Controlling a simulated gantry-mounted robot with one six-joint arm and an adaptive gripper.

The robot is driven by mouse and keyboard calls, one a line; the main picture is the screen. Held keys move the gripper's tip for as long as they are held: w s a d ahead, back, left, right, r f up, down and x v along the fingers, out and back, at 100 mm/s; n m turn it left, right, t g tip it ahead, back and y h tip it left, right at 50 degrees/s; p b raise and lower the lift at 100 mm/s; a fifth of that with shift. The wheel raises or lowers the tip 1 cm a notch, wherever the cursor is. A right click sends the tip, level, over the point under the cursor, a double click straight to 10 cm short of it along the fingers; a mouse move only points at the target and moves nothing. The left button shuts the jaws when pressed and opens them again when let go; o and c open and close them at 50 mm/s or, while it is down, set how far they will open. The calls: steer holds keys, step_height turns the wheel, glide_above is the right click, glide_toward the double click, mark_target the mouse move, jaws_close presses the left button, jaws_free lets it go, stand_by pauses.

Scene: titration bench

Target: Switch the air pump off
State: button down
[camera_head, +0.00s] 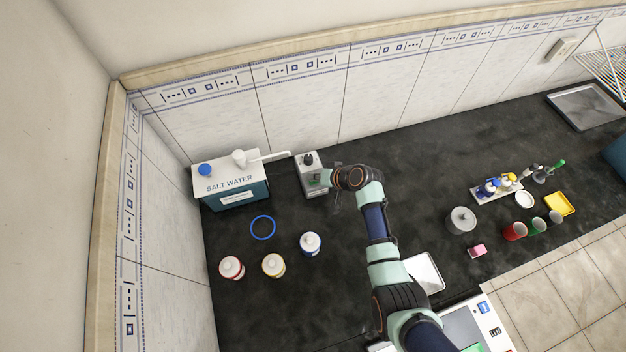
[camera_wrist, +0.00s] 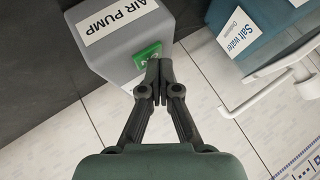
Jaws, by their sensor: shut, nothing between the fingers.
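The air pump (camera_head: 308,161) is a grey box on the dark bench against the tiled wall, just right of the salt water box. In the wrist view the air pump (camera_wrist: 125,62) shows a white "AIR PUMP" label and a green switch (camera_wrist: 147,54) with partly hidden lettering. My gripper (camera_wrist: 158,66) is shut and empty, its fingertips right at the switch's edge. I cannot tell whether they touch it. In the head view my gripper (camera_head: 327,179) is at the pump's right side, partly hidden by my wrist.
The salt water box (camera_head: 230,185) with a white dispensing spout stands left of the pump. A grey container (camera_head: 461,220) and several cups stand at the right. The bench between is largely clear.

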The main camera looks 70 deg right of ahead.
steer(key=shift+r, duration=0.15)
steer(key=shift+r+p, duration=0.4)
steer(key=shift+p, duration=0.1)
step_height(320, 180, up, 6)
steer(key=p, duration=0.5)
steer(key=shift+r, duration=0.1)
